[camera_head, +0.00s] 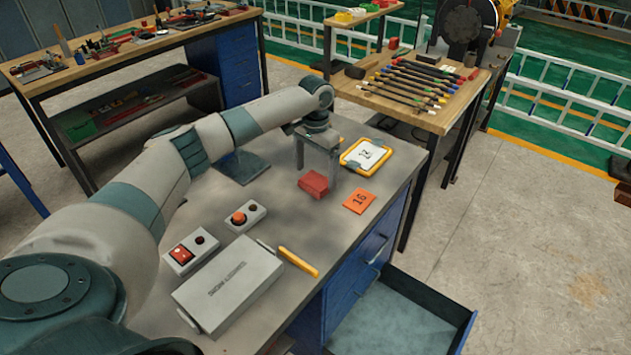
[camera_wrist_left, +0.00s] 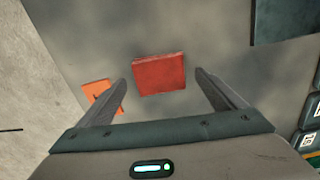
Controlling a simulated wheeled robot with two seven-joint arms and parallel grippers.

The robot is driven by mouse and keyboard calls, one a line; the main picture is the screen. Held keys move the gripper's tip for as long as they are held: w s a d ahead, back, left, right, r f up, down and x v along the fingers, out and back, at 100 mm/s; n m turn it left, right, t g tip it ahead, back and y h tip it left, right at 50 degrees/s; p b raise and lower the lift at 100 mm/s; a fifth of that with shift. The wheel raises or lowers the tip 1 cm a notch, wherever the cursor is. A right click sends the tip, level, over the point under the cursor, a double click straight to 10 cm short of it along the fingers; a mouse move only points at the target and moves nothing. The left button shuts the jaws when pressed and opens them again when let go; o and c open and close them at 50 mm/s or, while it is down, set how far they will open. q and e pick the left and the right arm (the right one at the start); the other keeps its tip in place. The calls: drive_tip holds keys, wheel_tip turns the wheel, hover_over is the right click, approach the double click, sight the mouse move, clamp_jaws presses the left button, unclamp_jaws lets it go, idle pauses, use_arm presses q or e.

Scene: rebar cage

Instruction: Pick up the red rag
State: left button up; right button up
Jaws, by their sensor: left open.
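The red rag (camera_head: 313,184) is a small folded red block lying on the grey workbench top (camera_head: 225,270). It also shows in the left wrist view (camera_wrist_left: 159,74), ahead of and between my fingers. My left gripper (camera_head: 321,172) points down over the rag, its fingers on either side of it in the picture. Whether the tips touch the bench I cannot tell. My right gripper is not in view.
An orange card marked 16 (camera_head: 359,200) and a yellow-framed board marked 12 (camera_head: 366,156) lie close by. Nearer are button boxes (camera_head: 245,216), a grey case (camera_head: 228,290) and a yellow marker (camera_head: 298,261). A blue drawer (camera_head: 400,315) stands open at the right.

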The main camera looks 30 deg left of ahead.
use_arm(q)
drive_tip(key=shift+f, duration=1.3)
drive_tip(key=c, duration=1.1)
